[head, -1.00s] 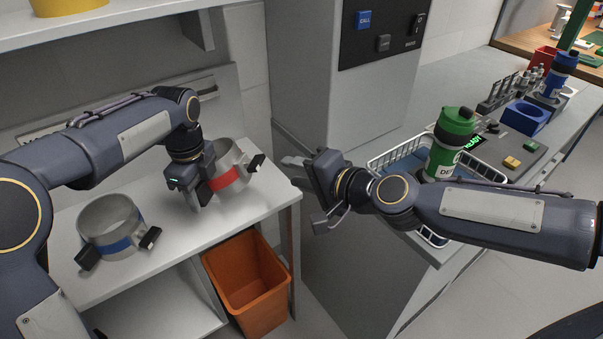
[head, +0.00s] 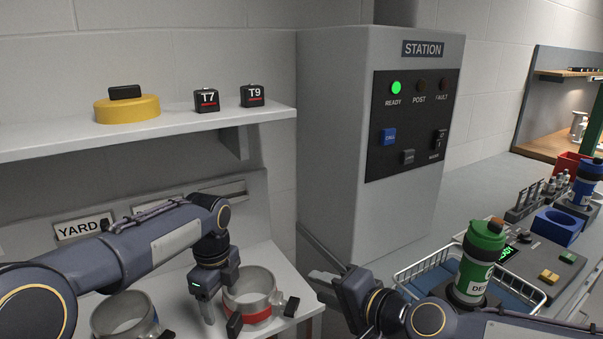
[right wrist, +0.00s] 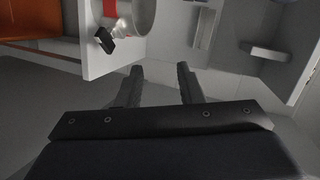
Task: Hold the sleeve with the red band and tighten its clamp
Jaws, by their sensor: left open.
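My left gripper (head: 212,297) is open at the sleeve's left side, pointing down. Whether it touches the sleeve cannot be told. My right gripper (head: 328,300) is open and empty to the right of the sleeve, apart from it. In the right wrist view its two fingers (right wrist: 157,85) are spread over empty floor, and the red-banded sleeve (right wrist: 130,15) with a black tab (right wrist: 104,40) shows at the upper left.
A blue-banded sleeve (head: 122,318) stands left of my left gripper. The upper shelf (head: 200,136) holds a yellow ring (head: 127,108) and black T7 (head: 206,101) and T9 (head: 252,95) blocks. The station cabinet (head: 345,130) shows a green READY light.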

